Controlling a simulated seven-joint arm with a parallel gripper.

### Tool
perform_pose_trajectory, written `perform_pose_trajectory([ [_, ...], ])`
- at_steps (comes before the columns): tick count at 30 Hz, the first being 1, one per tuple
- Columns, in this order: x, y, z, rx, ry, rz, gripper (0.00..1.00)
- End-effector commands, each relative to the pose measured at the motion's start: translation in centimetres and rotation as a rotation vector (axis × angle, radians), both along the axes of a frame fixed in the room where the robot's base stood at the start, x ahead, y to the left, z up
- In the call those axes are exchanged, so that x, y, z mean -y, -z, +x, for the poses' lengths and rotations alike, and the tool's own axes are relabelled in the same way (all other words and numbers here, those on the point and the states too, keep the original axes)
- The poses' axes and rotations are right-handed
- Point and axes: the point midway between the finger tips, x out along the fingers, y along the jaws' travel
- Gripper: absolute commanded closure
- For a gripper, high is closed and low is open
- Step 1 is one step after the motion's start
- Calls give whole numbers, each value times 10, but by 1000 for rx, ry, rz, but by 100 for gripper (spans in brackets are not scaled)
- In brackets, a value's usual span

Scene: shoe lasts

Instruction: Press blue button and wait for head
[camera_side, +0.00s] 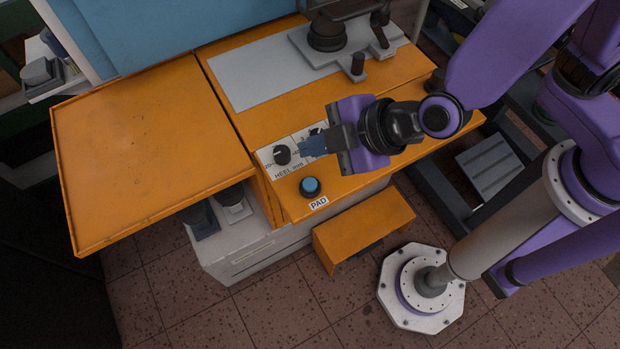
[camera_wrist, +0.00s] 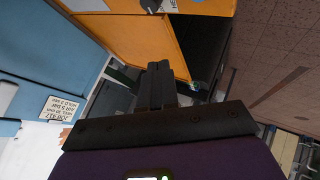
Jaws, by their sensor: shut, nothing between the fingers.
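The blue button (camera_side: 310,186) is a round blue cap in a black collar, on the front of the orange machine top, just above a label reading PAD. My gripper (camera_side: 304,147) is shut and empty, its bluish tips over the white dial panel, beyond the button in the side view and apart from it. In the wrist view my gripper (camera_wrist: 159,68) shows as two dark fingers held together. The button cannot be made out in the wrist view. Which part is the head is not clear; a dark round fixture (camera_side: 327,35) stands on the grey plate (camera_side: 262,80).
A black knob (camera_side: 282,155) sits on the white panel marked HEEL mm, beside the gripper tips. A wide orange table (camera_side: 145,150) lies empty to the left. An orange step (camera_side: 368,228) stands on the tiled floor in front. A blue panel rises at the back.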

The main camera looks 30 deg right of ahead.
Motion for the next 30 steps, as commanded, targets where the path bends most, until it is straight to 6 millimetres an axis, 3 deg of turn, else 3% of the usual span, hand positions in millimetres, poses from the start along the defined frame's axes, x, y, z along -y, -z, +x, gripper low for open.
perform_pose_trajectory([
  [18,0,70,0,1,-1,-2,100],
  [30,0,84,0,0,-2,2,100],
])
